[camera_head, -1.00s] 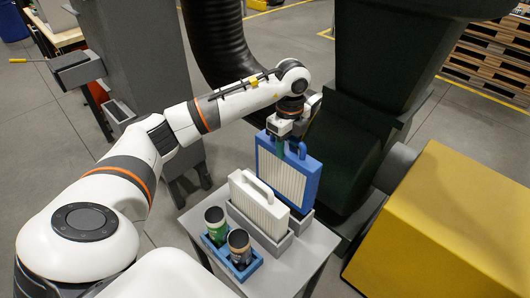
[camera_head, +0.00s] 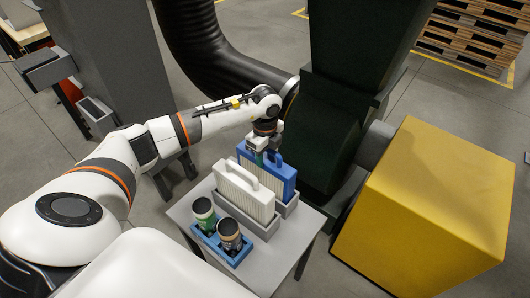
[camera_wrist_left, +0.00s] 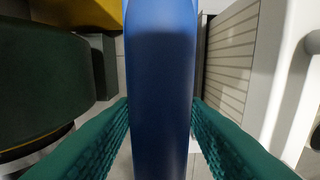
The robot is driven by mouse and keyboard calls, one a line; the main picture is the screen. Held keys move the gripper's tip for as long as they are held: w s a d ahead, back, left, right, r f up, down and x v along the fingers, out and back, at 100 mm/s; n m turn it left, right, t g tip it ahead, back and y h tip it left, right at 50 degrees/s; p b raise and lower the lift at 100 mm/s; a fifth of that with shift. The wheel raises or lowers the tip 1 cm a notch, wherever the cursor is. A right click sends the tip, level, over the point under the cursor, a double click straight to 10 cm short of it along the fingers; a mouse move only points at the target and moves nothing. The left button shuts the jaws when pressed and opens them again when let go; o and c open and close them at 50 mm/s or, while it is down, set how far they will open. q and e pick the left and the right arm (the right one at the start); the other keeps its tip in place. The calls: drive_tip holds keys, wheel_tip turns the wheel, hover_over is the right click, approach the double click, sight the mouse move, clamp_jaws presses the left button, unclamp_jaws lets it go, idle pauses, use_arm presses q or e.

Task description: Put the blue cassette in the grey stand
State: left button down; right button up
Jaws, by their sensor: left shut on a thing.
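The blue cassette (camera_head: 283,176), with pale pleated faces and a blue handle, stands upright at the back of the small table. Its lower edge appears to be inside the rear slot of the grey stand (camera_head: 289,208); the white cassette in front hides part of this. My left gripper (camera_head: 262,155) is shut on the blue cassette's top from above. In the left wrist view the blue cassette (camera_wrist_left: 160,80) runs between the green ribbed fingers. My right gripper is not in view.
A white cassette (camera_head: 240,192) stands in the front grey slot. A blue holder (camera_head: 222,246) with two cans is at the table's front. The grey table (camera_head: 293,243) has bare space at right. A dark green machine (camera_head: 325,140) and yellow box (camera_head: 425,210) stand close to the right.

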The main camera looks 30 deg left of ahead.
use_arm(q)
drive_tip(key=c, duration=1.1)
unclamp_jaws()
drive_tip(key=shift+o, duration=1.2)
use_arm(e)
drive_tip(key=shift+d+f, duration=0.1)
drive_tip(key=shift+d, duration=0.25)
use_arm(q)
drive_tip(key=shift+r, duration=0.6)
wheel_tip(320, 180, up, 10)
drive_tip(key=shift+f+b, duration=0.25)
drive_tip(key=shift+b, duration=1)
drive_tip(key=shift+r, duration=0.75)
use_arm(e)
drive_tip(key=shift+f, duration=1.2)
